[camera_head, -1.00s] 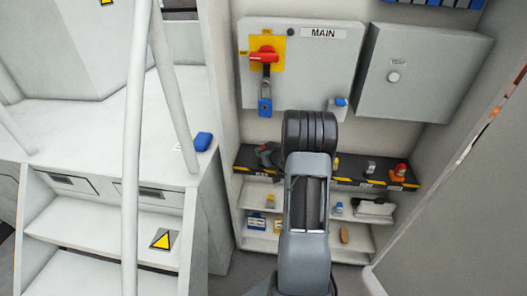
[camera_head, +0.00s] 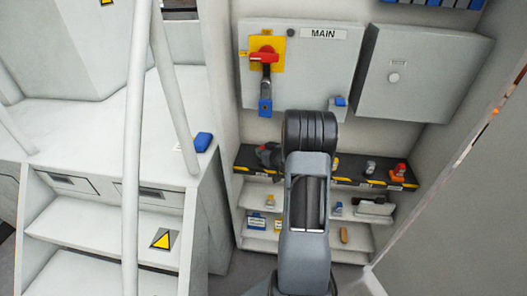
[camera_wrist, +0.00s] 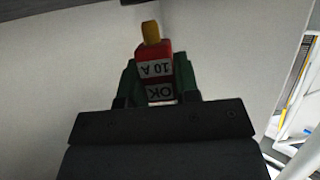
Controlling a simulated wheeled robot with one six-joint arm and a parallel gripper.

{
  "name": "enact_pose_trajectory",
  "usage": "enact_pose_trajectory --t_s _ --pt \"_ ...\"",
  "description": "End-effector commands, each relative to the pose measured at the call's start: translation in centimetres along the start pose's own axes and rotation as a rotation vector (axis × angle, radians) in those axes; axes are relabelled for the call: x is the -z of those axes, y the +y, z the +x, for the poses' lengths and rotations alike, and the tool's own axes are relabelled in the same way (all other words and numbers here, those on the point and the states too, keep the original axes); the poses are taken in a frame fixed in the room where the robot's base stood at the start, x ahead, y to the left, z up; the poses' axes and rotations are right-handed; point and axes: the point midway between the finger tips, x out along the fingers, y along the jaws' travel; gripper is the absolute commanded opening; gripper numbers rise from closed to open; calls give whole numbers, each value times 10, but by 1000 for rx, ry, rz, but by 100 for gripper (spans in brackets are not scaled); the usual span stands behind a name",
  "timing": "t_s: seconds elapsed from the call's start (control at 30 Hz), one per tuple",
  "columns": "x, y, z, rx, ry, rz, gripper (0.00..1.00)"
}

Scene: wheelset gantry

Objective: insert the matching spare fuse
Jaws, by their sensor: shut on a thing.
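In the wrist view a red fuse-like block (camera_wrist: 153,66) with a yellow end (camera_wrist: 151,32) is held in my gripper (camera_wrist: 158,82). Its white labels read "10 A" and "OK", upside down in this view. The green jaw parts are shut on both sides of it. Only a plain pale surface lies behind it, and no socket shows there. In the head view my arm hides the gripper and the fuse. The grey cabinet (camera_head: 405,85) on the right wall appears closed. A fuse socket cannot be made out.
The MAIN panel (camera_head: 335,70) carries a red switch handle (camera_head: 263,57) on yellow. Below, a black shelf with yellow stripes (camera_head: 345,180) holds small items, including an orange-red one (camera_head: 398,173). White steps (camera_head: 100,238) and a railing (camera_head: 137,130) stand at left.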

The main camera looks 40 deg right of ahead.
Motion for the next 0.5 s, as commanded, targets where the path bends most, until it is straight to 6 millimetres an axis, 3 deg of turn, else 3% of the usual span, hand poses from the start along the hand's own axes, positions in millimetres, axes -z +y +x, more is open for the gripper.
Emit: enact_pose_trajectory --t_s 0.5 --pt "-8 0 3 0 0 0 6"
